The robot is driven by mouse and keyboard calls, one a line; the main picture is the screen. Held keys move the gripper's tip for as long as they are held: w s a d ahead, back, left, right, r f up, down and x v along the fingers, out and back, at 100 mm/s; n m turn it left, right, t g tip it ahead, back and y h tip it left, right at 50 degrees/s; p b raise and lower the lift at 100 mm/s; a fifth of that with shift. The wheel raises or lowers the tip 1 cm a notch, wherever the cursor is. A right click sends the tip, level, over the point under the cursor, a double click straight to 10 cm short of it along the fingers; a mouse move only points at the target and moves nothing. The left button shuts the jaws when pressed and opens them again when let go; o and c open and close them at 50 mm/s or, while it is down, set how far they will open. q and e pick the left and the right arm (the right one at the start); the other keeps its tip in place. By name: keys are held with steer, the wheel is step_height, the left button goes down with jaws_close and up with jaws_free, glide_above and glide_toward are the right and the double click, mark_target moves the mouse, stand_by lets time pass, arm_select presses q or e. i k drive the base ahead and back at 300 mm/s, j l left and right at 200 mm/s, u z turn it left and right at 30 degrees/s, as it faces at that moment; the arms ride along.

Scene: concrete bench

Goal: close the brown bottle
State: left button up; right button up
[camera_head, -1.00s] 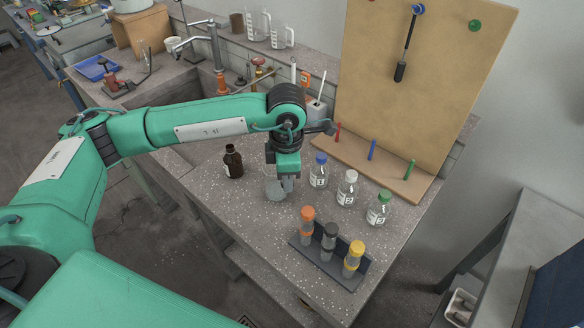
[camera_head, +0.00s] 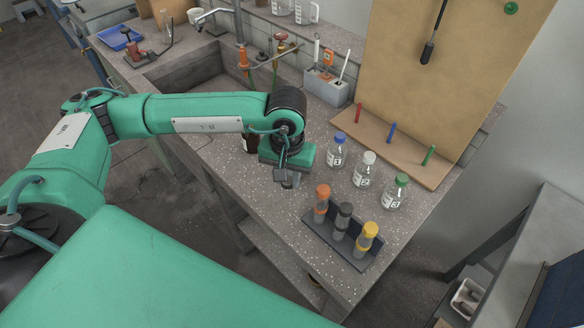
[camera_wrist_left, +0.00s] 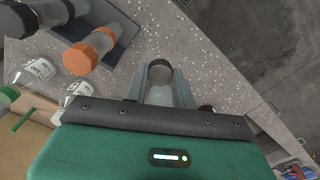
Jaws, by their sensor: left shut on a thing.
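The brown bottle (camera_head: 249,144) stands on the speckled bench. My left arm and gripper hide its top and much of its body in the head view. In the left wrist view, a small brown patch (camera_wrist_left: 205,108) beside the gripper looks like part of it. My left gripper (camera_head: 288,181) is in front and to the right of the bottle, tilted. Its fingers are shut on a small dark round cap-like thing (camera_wrist_left: 160,71) with a paler rim. I cannot tell exactly what it is. My right gripper is not in view.
Glass bottles with blue (camera_head: 338,150), white (camera_head: 366,168) and green (camera_head: 396,191) caps stand to the right. A dark rack (camera_head: 318,232) holds tubes with orange, black and yellow tops near the front edge. A sink (camera_head: 190,78) and pegboard (camera_head: 450,60) lie behind.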

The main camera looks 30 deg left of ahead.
mark_target(251, 141)
steer(key=k+j, duration=0.1)
steer(key=j, duration=0.25)
steer(key=k+j+z, duration=0.1)
steer(key=j, duration=0.3)
steer(key=k+j, duration=0.15)
steer(key=j, duration=0.2)
steer(key=k+j+z, duration=0.1)
steer(key=j, duration=0.3)
steer(key=k+j, duration=0.15)
steer(key=j, duration=0.2)
steer(key=k+j+z, duration=0.1)
steer(key=j, duration=0.25)
steer(key=k, duration=0.05)
